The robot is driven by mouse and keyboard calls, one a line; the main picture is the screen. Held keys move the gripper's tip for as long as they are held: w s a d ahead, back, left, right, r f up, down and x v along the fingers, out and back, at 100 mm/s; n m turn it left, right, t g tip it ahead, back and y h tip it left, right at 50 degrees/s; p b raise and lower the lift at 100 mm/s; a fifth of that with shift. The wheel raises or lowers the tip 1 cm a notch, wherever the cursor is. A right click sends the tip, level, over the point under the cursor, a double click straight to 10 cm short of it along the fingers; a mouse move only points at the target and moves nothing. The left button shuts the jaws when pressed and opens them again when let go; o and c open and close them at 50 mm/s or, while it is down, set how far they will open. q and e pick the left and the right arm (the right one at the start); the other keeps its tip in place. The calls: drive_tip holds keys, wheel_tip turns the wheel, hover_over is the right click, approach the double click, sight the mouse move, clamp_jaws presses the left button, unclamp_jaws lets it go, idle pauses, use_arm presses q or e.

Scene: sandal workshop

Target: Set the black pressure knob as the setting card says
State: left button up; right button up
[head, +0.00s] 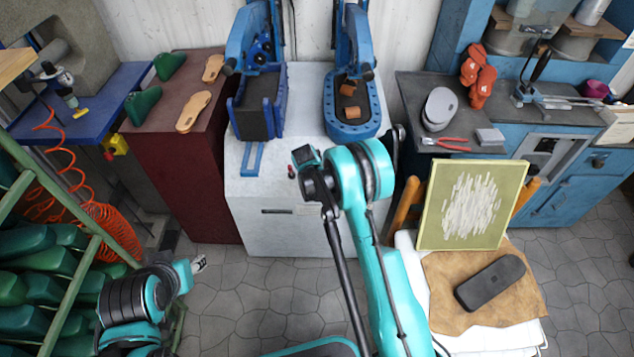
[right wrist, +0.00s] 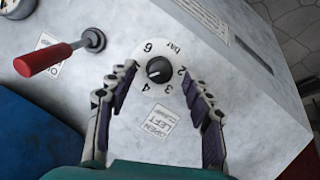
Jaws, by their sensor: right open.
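The black pressure knob (right wrist: 158,69) sits on a white dial on the pale grey machine, in the right wrist view. The figures 2, 3, 4 and 6 and the word "bar" ring it. A pale mark shows on the knob, but its exact direction is unclear. My right gripper (right wrist: 159,72) is open, with one finger on each side of the dial; contact with the knob is not visible.
A red-handled lever (right wrist: 45,60) is left of the dial. A label strip (right wrist: 203,17) is too small to read. The pale press cabinet (head: 262,215) carries two blue presses. A stool with a leather piece (head: 440,285) stands to the right of my right arm.

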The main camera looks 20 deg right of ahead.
drive_tip(key=shift+x, duration=1.05)
drive_tip(key=c, duration=1.2)
drive_tip(key=shift+o, duration=0.2)
